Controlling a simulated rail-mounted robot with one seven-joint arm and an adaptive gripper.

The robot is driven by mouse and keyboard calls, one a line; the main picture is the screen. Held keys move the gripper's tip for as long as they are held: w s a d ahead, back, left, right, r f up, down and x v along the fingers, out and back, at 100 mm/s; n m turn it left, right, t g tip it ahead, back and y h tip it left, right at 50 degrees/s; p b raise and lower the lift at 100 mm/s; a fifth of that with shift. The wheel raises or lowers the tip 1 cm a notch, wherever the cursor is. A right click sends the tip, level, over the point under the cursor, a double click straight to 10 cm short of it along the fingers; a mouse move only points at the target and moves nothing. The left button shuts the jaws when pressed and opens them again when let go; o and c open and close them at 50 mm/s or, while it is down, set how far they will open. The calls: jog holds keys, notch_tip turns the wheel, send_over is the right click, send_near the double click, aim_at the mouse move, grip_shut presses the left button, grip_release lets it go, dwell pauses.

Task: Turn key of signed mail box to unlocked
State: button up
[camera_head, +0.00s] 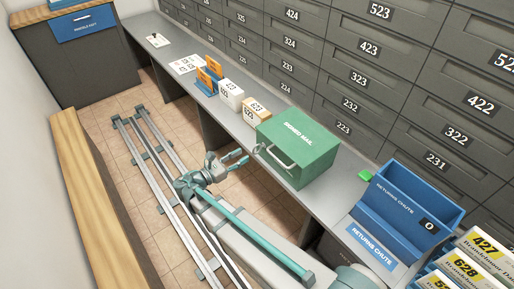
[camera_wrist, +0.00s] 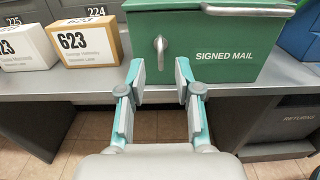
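The green signed mail box (camera_head: 300,150) stands on the grey counter, its lid lettered SIGNED MAIL in the head view. In the wrist view the box (camera_wrist: 215,65) fills the upper right, with the lettering on its front. A small silver curved piece, seemingly the key (camera_wrist: 160,46), hangs at the left of that front. A silver handle (camera_wrist: 248,9) is at the top edge. My gripper (camera_head: 238,159) is in front of the counter, apart from the box. In the wrist view my gripper (camera_wrist: 160,75) is open and empty, its fingertips just below the key.
Parcel 623 (camera_wrist: 86,42) and other small boxes stand left of the mail box. A blue returns chute (camera_head: 405,205) is to its right. Numbered lockers (camera_head: 368,50) line the wall behind. The counter edge (camera_wrist: 60,98) runs below the box.

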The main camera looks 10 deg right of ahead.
aim_at(257, 147)
jog(key=x, duration=0.8)
jog(key=shift+d+b, duration=0.15)
jog(key=shift+b, duration=0.2)
grip_shut()
